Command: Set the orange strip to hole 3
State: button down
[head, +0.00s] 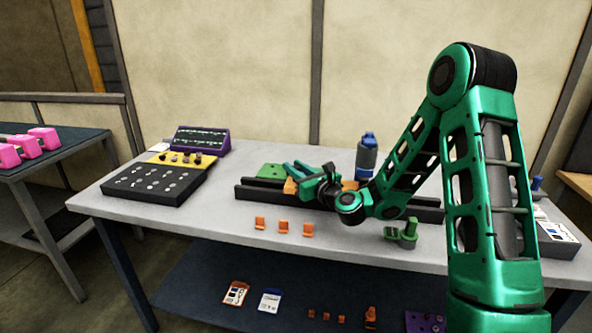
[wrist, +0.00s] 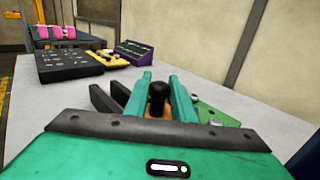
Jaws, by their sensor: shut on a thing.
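My gripper (head: 301,172) is over the dark rails (head: 425,214) of the jig on the table. In the wrist view its two teal fingers (wrist: 159,90) are on either side of an upright black knob (wrist: 158,92) and shut on it. An orange piece (wrist: 157,112) shows under the knob between the fingers. In the head view orange parts show on the rails, one left of the gripper (head: 290,187) and one to its right (head: 349,184). I cannot tell which is the strip. The hole numbers cannot be read. My arm hides part of the rails.
A green plate (head: 271,170) lies behind the rails, and a blue-capped bottle (head: 366,157) stands behind. Three orange clips (head: 283,228) and a green part (head: 402,233) lie in front. A black panel (head: 150,182) and purple box (head: 200,138) are at the left. The front-left tabletop is clear.

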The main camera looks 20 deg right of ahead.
jog(key=c, duration=1.5)
grip_release()
jog(key=shift+v, duration=5.25)
